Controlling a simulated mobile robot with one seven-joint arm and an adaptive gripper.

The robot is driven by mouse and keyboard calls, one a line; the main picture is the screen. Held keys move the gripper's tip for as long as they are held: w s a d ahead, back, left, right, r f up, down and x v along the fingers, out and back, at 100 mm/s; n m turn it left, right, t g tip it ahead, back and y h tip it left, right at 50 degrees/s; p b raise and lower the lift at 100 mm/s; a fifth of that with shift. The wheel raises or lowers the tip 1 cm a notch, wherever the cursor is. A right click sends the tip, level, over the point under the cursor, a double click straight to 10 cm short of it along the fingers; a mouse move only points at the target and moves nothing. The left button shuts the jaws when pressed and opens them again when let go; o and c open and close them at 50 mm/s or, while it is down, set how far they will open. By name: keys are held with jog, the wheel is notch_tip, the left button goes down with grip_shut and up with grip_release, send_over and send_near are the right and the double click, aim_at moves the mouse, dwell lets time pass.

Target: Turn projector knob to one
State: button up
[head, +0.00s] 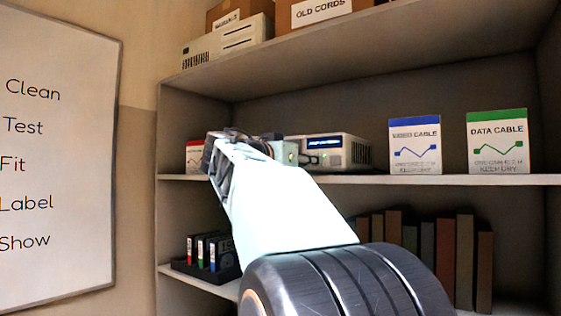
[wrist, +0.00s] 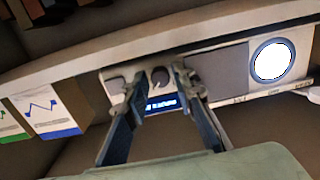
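The projector (head: 357,153) is a pale box on the middle shelf, with a lit blue display. My arm and gripper cover its left part in the head view. In the wrist view, which is turned roughly upside down, its front shows a dark round knob (wrist: 160,76) beside the blue display (wrist: 161,104) and a bright round lens (wrist: 271,62) to the right. My gripper (wrist: 160,80) is open, with one finger on each side of the knob. I cannot tell whether the fingers touch it. The knob's setting is too small to read.
A blue-topped cable box (head: 414,146) and a green-topped one (head: 497,142) stand right of the projector. A red-marked box (head: 194,157) is at its left. The upper shelf board (head: 350,57) runs above.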

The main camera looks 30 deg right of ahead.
grip_shut()
jog(key=shift+n, duration=8)
